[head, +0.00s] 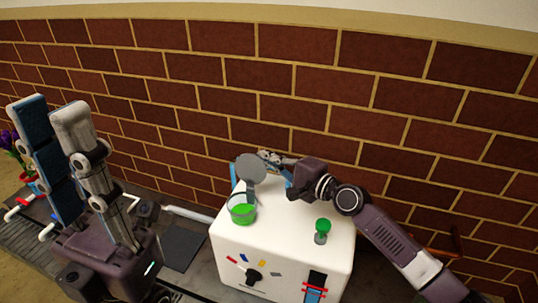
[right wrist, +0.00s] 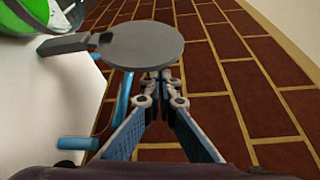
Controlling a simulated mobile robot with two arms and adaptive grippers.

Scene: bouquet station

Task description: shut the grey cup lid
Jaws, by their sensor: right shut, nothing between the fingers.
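The cup (head: 242,214), with green showing in it, stands near the left back edge of the white cabinet top. Its round grey lid (head: 251,168) is raised, hinged open above the rim. In the right wrist view the lid (right wrist: 142,45) is a flat disc on a dark hinge arm, and part of the green cup (right wrist: 20,16) shows at the top left. My right gripper (head: 265,156) is shut and empty just behind the lid; the lid partly covers its tips, and I cannot tell whether they touch. My left gripper (head: 50,108) is upright at far left, fingers apart, empty.
The white cabinet (head: 285,262) has a green knob (head: 322,225) on its top at right and coloured marks on its front. A blue rail (right wrist: 123,97) runs behind it. A brick wall (head: 310,80) stands close behind. Purple flowers (head: 10,140) are at far left.

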